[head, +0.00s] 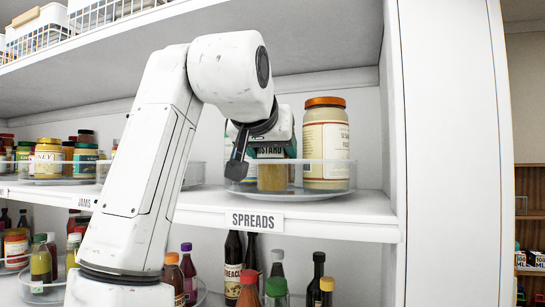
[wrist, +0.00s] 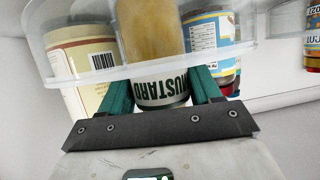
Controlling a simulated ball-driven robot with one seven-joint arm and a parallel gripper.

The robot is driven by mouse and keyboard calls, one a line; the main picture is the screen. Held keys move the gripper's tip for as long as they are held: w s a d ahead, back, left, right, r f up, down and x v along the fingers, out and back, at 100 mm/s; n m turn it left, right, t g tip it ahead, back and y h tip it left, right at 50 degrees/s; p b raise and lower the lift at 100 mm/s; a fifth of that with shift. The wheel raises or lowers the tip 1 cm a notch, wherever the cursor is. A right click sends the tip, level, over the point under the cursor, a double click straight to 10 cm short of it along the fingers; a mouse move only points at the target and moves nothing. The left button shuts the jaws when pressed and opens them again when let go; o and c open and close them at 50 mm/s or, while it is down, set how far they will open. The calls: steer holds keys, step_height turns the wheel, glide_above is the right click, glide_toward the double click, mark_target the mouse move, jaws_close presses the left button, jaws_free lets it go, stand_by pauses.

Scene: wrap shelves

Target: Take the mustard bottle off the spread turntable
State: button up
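The mustard bottle (head: 271,176) stands on the spread turntable (head: 320,191), a clear-rimmed round tray on the shelf. Its yellow body (wrist: 152,38) and white label with green lettering show in the wrist view, which looks upside down. My gripper (head: 262,150) reaches in over the rim from the front left. In the wrist view, the green fingers of my gripper (wrist: 162,90) lie against both sides of the bottle's label, with no clear gap. In the head view, my gripper hides much of the bottle's upper part.
A tall jar with an orange lid (head: 325,143) stands close right of the bottle. A blue-labelled jar (wrist: 208,40) stands on its other side. The shelf's side wall (head: 392,120) rises to the right. Another turntable (head: 60,181) holds several jars at left. Bottles fill the shelf below.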

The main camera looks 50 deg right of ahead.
steer(key=c, duration=0.7)
steer(key=shift+c, duration=0.4)
steer(key=shift+r, duration=0.15)
